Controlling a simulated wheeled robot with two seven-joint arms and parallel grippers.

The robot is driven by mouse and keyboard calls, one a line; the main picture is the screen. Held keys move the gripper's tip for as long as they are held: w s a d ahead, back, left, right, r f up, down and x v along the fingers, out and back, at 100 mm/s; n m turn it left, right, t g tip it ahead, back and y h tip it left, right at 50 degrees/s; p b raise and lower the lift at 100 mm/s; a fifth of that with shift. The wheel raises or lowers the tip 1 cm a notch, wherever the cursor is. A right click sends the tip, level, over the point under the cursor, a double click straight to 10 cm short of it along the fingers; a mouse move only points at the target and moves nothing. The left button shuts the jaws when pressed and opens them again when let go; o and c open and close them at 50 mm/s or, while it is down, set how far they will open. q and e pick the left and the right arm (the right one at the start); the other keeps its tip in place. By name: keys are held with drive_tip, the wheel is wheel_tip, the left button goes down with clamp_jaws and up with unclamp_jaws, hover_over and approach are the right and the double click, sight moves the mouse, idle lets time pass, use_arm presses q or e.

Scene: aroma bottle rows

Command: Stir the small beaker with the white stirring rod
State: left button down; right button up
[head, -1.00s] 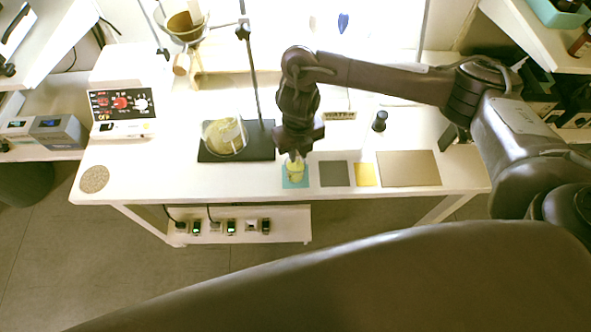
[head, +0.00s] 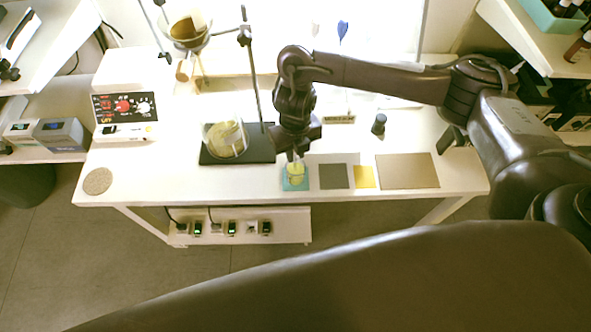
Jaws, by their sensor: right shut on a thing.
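The small beaker (head: 296,178) holds yellow liquid and stands on a teal square mat (head: 287,187) near the table's front edge. My right gripper (head: 296,155) points down directly above the beaker and is shut on a thin pale rod, taken to be the white stirring rod (head: 290,157). Only a short piece of the rod shows below the fingers, and its lower end appears to reach the beaker. I cannot make out the depth of the tip. The left gripper is not in view.
A large beaker (head: 226,137) stands on the black stand base (head: 255,149) to the left. Grey (head: 333,177), yellow (head: 364,177) and tan (head: 408,170) mats lie to the right. The table's front left is mostly clear.

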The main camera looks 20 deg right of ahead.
drive_tip(key=shift+r+p, duration=3.45)
drive_tip(key=shift+r, duration=0.5)
